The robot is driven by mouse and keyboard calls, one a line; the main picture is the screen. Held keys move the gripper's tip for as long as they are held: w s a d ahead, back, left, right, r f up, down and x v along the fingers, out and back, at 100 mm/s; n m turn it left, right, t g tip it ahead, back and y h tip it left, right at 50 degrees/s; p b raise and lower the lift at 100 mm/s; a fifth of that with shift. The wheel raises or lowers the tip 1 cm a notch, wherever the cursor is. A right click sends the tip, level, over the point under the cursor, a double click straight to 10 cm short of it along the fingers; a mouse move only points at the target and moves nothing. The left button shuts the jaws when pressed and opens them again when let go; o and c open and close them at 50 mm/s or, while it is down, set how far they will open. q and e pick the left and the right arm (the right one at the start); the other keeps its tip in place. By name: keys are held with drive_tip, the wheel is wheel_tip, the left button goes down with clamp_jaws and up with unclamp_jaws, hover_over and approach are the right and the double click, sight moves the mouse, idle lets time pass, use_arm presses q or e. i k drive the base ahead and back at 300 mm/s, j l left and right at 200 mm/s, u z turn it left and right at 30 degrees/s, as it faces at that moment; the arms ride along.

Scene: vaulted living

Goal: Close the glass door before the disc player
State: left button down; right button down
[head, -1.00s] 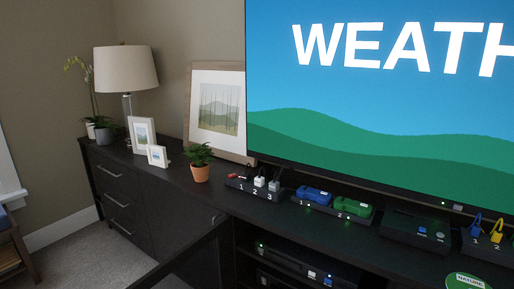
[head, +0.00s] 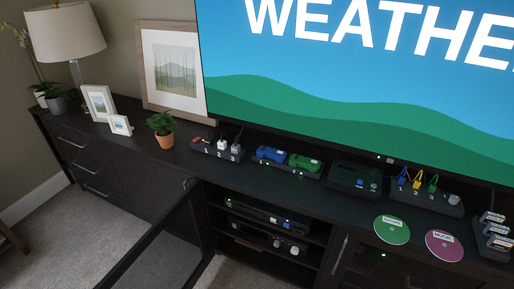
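A dark-framed glass door (head: 168,246) stands open at the lower left of the head view, swung out from the cabinet over the carpet. Its lower part is cut off by the picture's edge. The compartment beside it is open, with a slim black device (head: 262,214) with green lights on its upper shelf. Another device with knobs (head: 287,246) sits on the shelf below. A flat black box (head: 354,180) stands on the cabinet top; I cannot tell which unit is the disc player. Neither of my grippers is in view.
The cabinet top holds a potted plant (head: 161,129), blue (head: 271,154) and green (head: 305,163) items in a tray, a green disc (head: 391,229) and a magenta disc (head: 444,246). A large screen (head: 350,75) stands behind. Carpet (head: 60,240) is clear at left.

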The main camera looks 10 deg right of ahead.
sight(194, 194)
drive_tip(key=j+z, duration=0.3)
drive_tip(key=z, duration=0.2)
drive_tip(key=j+z, duration=0.25)
drive_tip(key=z, duration=0.25)
drive_tip(key=k+j+z, duration=0.1)
drive_tip(key=j, duration=0.3)
drive_tip(key=k+j+z, duration=0.1)
drive_tip(key=j, duration=0.3)
drive_tip(key=k+j+z, duration=0.1)
drive_tip(key=j, duration=0.25)
drive_tip(key=k+j+z, duration=0.1)
drive_tip(key=j, duration=0.3)
drive_tip(key=k+j+z, duration=0.25)
drive_tip(key=k+j, duration=0.2)
drive_tip(key=j, duration=0.2)
drive_tip(key=k+j, duration=0.2)
drive_tip(key=j, duration=0.15)
drive_tip(key=k+j, duration=0.2)
drive_tip(key=j, duration=0.2)
drive_tip(key=k+j, duration=0.2)
drive_tip(key=j, duration=0.15)
